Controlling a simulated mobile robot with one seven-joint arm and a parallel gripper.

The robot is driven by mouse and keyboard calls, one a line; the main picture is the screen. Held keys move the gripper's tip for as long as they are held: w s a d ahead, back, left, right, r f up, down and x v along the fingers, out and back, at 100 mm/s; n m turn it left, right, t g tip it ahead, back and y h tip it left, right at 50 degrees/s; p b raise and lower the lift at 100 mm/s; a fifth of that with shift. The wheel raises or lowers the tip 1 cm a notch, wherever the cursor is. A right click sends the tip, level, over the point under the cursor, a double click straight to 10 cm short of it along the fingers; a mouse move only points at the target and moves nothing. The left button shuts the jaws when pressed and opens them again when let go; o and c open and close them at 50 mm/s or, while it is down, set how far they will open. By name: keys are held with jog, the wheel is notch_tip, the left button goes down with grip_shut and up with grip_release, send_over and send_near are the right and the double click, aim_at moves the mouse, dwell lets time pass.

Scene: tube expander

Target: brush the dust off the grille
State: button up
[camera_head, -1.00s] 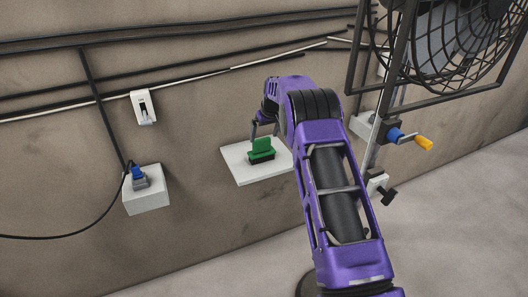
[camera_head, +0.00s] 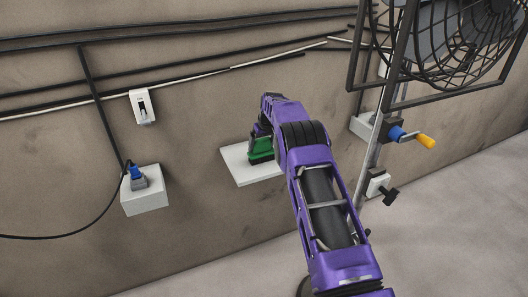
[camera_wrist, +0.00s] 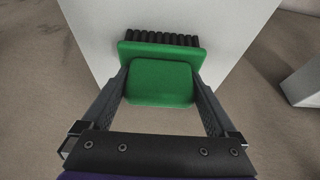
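The green brush (camera_head: 262,148) with dark bristles (camera_wrist: 160,38) sits on the white shelf (camera_head: 243,175) on the wall. My gripper (camera_wrist: 160,82) has its two fingers on either side of the green handle (camera_wrist: 160,84). They lie very close to its sides; whether they press on it I cannot tell. In the head view my purple arm hides part of the brush and my gripper (camera_head: 256,143). The fan's dark wire grille (camera_head: 455,40) is at the upper right, cut off by the picture's edge. I cannot make out dust on it.
A blue clamp with an orange handle (camera_head: 425,140) is on the fan's post. A black knob (camera_head: 390,195) sticks out below. At left are a wall switch (camera_head: 143,107) and a white box with a blue plug (camera_head: 145,198). Cables run along the wall.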

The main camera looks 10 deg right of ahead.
jog(key=c, duration=1.1)
jog(key=shift+r+p, duration=1.15)
jog(key=shift+r, duration=1.4)
jog(key=shift+c, duration=0.2)
jog(key=shift+r, duration=1)
